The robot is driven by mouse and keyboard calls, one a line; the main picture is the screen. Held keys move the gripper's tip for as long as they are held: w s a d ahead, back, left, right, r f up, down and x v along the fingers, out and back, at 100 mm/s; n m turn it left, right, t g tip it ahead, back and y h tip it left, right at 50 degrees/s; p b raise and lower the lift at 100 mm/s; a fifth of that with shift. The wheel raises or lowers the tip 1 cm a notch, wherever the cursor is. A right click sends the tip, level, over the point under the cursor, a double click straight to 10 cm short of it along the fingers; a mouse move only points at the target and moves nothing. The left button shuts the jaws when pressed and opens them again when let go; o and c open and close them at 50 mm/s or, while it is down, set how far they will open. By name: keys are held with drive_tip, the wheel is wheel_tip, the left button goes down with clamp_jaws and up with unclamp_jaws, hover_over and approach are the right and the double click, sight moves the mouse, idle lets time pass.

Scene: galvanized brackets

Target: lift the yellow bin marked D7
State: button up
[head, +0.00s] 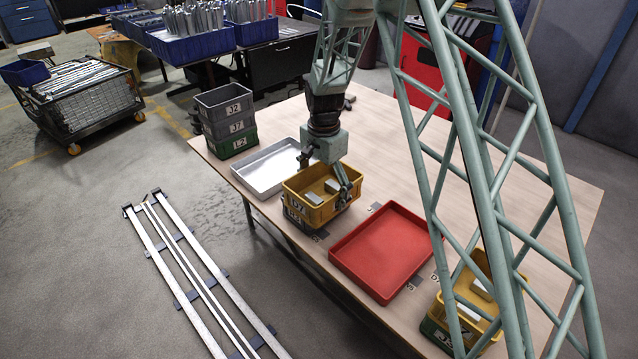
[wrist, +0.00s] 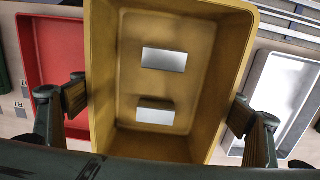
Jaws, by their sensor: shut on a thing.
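The yellow bin (head: 312,214), with a pale marking that looks like D7 on its end wall, is upright at the middle of the table. My gripper (head: 326,174) reaches down over it and is shut on it. In the wrist view the yellow bin (wrist: 218,70) lies between my two fingers (wrist: 158,106), one at each side wall. Two pale grey blocks lie inside it, the upper block (wrist: 164,59) and the lower block (wrist: 155,114). A darker bin (head: 297,218) shows directly beneath; I cannot tell whether there is a gap between them.
A red tray (head: 385,285) is close on the right and a silver tray (head: 245,184) close on the left. A stack of grey and green bins (head: 228,122) stands at the far left. Another yellow bin (head: 483,262) is at the lower right, partly behind green lattice.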

sight(331, 207)
drive_tip(key=s, duration=0.2)
drive_tip(key=s+d, duration=0.1)
drive_tip(key=s, duration=0.2)
drive_tip(key=s+d, duration=0.1)
drive_tip(key=s, duration=0.1)
drive_tip(key=shift+s+d+r, duration=0.2)
drive_tip(key=shift+r, duration=0.15)
idle(0.4)
